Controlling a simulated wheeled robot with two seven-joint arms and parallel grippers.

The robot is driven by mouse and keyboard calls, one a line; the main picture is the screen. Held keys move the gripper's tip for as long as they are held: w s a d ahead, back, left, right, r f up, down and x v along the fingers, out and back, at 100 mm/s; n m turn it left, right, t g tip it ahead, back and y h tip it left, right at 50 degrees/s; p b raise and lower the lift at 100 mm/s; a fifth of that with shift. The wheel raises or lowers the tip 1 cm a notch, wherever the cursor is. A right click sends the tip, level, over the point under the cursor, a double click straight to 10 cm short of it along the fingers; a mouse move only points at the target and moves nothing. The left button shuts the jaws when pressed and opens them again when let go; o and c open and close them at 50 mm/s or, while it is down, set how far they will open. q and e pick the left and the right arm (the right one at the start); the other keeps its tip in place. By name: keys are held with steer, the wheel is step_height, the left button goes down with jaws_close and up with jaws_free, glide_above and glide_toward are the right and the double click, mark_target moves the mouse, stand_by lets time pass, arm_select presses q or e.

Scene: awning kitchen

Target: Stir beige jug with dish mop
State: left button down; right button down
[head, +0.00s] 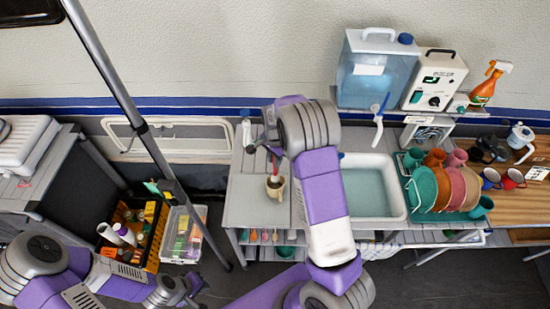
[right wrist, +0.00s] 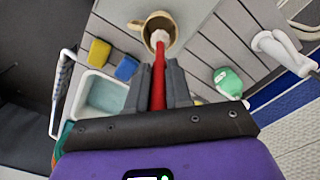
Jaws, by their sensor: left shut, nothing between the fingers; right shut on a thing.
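The beige jug (head: 281,193) stands on the grey slatted counter, left of the sink; in the right wrist view the jug (right wrist: 147,25) is just beyond my fingertips. The dish mop has a red handle (right wrist: 158,85) and a white head end (right wrist: 160,38). My right gripper (right wrist: 155,72) is shut on the red handle. In the head view the right gripper (head: 266,147) is above the jug, and the mop (head: 275,168) points down into its mouth. My left gripper (head: 188,290) is shut and empty, low at the left.
The sink (head: 391,160) with water is right of the jug, then a dish rack (head: 420,210) with cups and plates. A green bottle (right wrist: 228,82) and yellow and blue sponges (right wrist: 126,68) are near. Crates (head: 160,240) stand low left. A pole (head: 120,85) crosses the left.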

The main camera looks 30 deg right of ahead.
step_height(320, 180, up, 3)
steer(key=shift+f+p, duration=0.15)
steer(key=shift+p, duration=0.95)
steer(key=shift+r, duration=1.2)
